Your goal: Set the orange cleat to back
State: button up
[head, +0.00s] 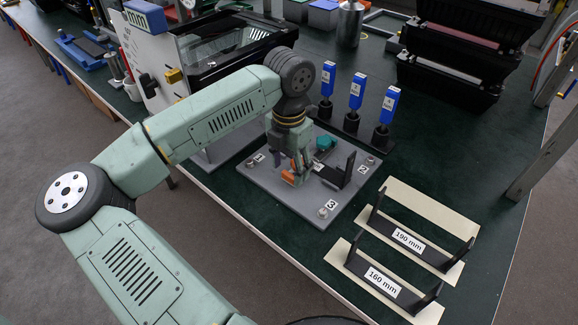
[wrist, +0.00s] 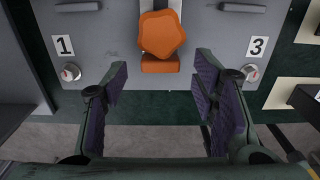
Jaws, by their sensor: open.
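The orange cleat (wrist: 160,36) shows in the wrist view at top centre, with a many-sided knob and a block below it, on a grey plate (wrist: 110,30) between labels 1 and 3. My gripper (wrist: 160,80) is open, with its purple-lined fingers apart, one to each side below the cleat in the picture. Nothing is between them. In the head view, the orange cleat (head: 289,178) shows partly behind my gripper, at the plate's near edge. I cannot tell whether a finger touches it.
A teal round part (head: 324,143) and a black upright bracket (head: 347,169) stand on the plate. Blue-topped posts (head: 357,92) stand behind it. Black gauges marked 190 mm (head: 408,241) and 160 mm (head: 382,282) lie to the right. A white panelled machine (head: 150,60) stands at the left.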

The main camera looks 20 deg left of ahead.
jog(key=shift+f, duration=0.9)
jog(key=shift+c, duration=0.3)
grip_shut()
